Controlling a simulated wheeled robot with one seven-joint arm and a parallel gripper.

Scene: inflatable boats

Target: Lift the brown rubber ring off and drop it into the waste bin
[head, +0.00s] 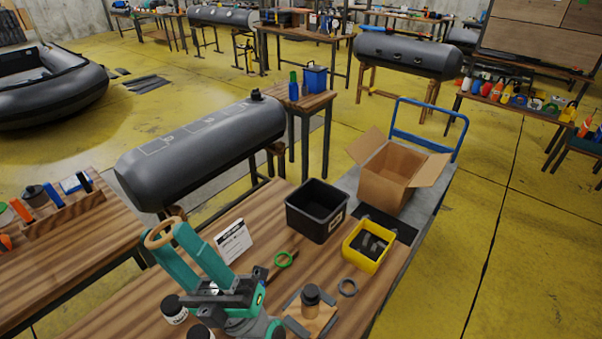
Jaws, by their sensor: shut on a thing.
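The brown rubber ring (160,225) shows as a tan hoop at the tips of my gripper's long teal fingers, at the lower left of the head view. My gripper (164,238) is shut on the ring and holds it above the near table, apart from anything else. Part of the ring's near side is hidden by the fingers. The black open bin (303,222) with a small label stands on the table, to the right of my gripper and farther back. It is upright and its inside looks dark.
A grey tube (200,150) lies behind; a carton (385,187) stands right.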

